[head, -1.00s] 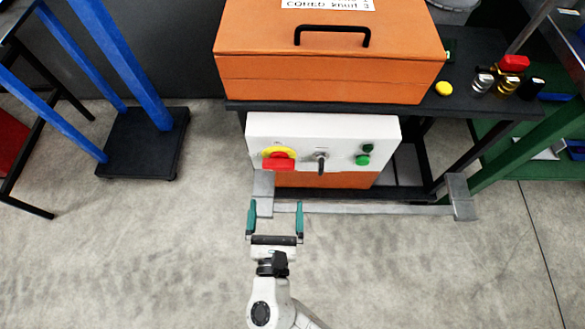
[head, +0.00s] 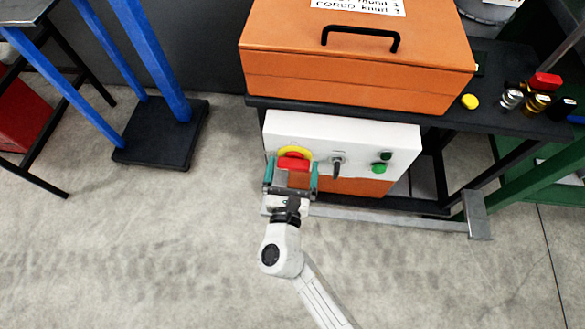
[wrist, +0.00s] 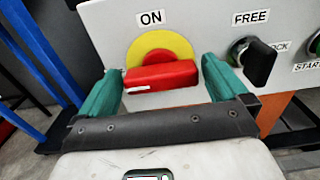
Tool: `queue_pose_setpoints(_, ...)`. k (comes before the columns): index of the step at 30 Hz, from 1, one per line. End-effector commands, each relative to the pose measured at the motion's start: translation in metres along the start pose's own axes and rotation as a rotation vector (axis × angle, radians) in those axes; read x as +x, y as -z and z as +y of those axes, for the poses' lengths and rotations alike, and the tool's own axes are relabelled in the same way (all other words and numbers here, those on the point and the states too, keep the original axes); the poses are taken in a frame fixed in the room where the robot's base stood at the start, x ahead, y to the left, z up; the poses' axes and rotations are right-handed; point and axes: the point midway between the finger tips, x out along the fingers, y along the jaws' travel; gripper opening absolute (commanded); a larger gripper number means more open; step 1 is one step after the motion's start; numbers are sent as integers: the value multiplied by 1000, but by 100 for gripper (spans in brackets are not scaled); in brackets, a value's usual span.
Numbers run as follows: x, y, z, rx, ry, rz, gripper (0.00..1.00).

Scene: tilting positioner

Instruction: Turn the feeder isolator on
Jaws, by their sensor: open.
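The feeder isolator is a red bar handle (wrist: 162,75) on a yellow disc (wrist: 160,45), on the white panel (head: 345,135). The wrist view shows an "ON" label (wrist: 151,18) above the disc. The handle lies roughly horizontal, with a short white mark near its left end. In the head view the red handle (head: 293,163) is at the panel's left. My gripper (head: 292,172) is open, with one green finger left and one right of the handle. The wrist view does not clearly show whether the fingers touch it. The lower part of the panel there is hidden by my gripper.
Right of the isolator are a black key-like switch (head: 337,165) labelled "FREE" and a green button (head: 380,168). An orange box (head: 355,70) stands on the dark bench above. A grey floor rail (head: 390,219) runs below. Blue posts (head: 150,55) stand at left.

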Motion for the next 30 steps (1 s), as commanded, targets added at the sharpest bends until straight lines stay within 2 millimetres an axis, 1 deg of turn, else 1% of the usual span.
queue_pose_setpoints(4, 0, 0, 0, 0, 0, 0, 100)
queue_pose_setpoints(18, 0, 0, 0, 1, 1, -1, 55)
queue_pose_setpoints(25, 0, 0, 0, 19, 1, -1, 55)
queue_pose_setpoints(30, 0, 2, -1, 81, 1, -1, 55)
